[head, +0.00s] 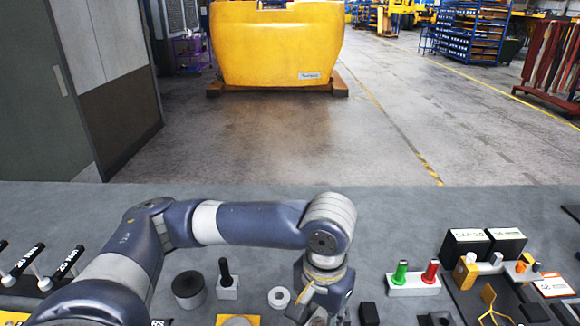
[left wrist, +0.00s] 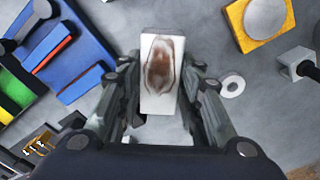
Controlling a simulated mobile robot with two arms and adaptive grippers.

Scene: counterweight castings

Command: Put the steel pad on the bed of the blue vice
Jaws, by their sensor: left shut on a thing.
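My left gripper (head: 322,300) points down over the bench near the bottom edge of the head view. In the left wrist view its two dark fingers (left wrist: 161,95) are shut on a pale rectangular block with a brown oval patch, which looks like the steel pad (left wrist: 148,106). The pad is not clear in the head view. A blue body with a separate blue bar, apparently the blue vice (left wrist: 78,84), lies at the upper left of the left wrist view, apart from the held pad. It is partly cut off there and I cannot make it out in the head view. My right gripper is out of view.
A white ring (head: 279,297), a black-knobbed block (head: 228,286), a dark cylinder (head: 188,289) and a yellow plate with a disc (left wrist: 265,18) lie near the gripper. A stand with green and red cones (head: 413,284) and black boxes (head: 467,248) are right. The back bench is clear.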

